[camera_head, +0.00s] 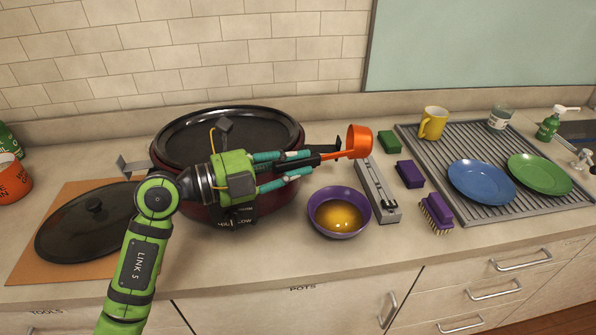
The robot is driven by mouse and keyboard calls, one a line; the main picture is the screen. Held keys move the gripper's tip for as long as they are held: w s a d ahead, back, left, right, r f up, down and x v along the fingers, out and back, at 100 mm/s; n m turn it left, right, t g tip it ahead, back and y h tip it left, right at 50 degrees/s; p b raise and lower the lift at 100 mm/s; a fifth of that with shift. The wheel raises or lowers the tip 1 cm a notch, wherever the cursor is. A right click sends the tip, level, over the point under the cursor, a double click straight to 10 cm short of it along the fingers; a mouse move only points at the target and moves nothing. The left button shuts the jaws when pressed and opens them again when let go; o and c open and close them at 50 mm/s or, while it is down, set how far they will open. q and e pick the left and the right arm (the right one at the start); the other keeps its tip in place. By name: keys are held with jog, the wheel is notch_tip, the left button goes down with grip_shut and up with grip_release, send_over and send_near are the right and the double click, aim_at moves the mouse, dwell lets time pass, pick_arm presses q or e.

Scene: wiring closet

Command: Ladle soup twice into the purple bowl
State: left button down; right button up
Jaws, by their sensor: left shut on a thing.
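My left gripper (312,158) is shut on the handle of an orange ladle (359,141). The ladle's cup is up and to the right of the purple bowl, clear of it; I cannot see into the cup. The purple bowl (316,222) stands on the counter below the gripper and holds yellow-brown soup. The dark red slow cooker (283,206) stands behind my left arm, with its lid off; its dark inside shows no clear soup level. My right gripper is not in view.
The black lid (70,235) lies on a brown board at left. The drying rack (475,132) holds a yellow mug (432,123), a blue plate (482,181) and a green plate (538,174).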

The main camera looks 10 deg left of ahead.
pick_arm(q)
notch_tip(320, 180, down, 5)
jog(key=n+t+h+b, duration=0.2)
jog(key=t+h+b, duration=0.1)
jog(key=b, duration=0.6)
jog(key=shift+a+h, duration=0.15)
jog(key=shift+h, duration=0.25)
dwell(0.6)
jog(key=shift+s, duration=0.1)
dwell(0.8)
